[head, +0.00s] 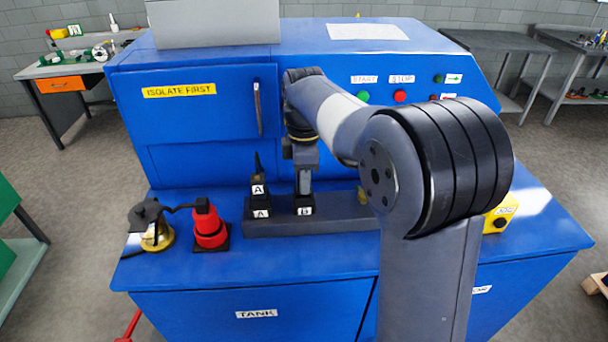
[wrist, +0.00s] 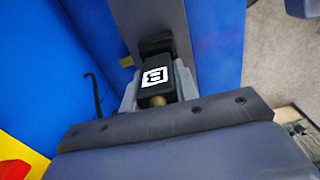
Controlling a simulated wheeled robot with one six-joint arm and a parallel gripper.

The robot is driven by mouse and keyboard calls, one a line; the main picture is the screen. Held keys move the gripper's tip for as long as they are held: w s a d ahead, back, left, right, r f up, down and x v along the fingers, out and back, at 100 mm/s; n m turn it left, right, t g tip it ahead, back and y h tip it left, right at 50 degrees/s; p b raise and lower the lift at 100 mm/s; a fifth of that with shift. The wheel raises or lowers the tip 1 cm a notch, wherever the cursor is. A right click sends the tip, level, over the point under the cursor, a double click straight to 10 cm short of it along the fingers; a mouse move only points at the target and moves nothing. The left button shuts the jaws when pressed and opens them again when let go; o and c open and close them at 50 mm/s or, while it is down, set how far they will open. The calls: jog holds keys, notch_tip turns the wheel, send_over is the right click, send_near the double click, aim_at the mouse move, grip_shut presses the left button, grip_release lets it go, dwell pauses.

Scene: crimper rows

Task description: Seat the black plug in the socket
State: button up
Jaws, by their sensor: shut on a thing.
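My gripper (head: 304,188) points down over the dark socket rail (head: 340,224) on the blue bench, at the socket labelled B (head: 304,208). In the wrist view my gripper (wrist: 155,92) is shut on a black plug (wrist: 154,88) with a white label that looks like a turned B. Beyond the plug is a dark socket body (wrist: 155,46) on the grey rail. The plug lines up with it, but I cannot tell how deep it sits. Another black plug, labelled A (head: 258,190), stands upright in socket A (head: 261,212) just left.
A yellow button box (head: 497,218) is at right. The blue cabinet (head: 195,130) rises behind. The bench front is clear.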

jog(key=shift+f+b, duration=0.35)
jog(key=shift+f, duration=0.45)
jog(key=o, duration=1.2)
jog(key=shift+c, duration=0.2)
notch_tip(320, 180, up, 11)
jog(key=shift+f+b, duration=0.15)
jog(key=shift+b, duration=0.15)
jog(key=shift+f, duration=0.1)
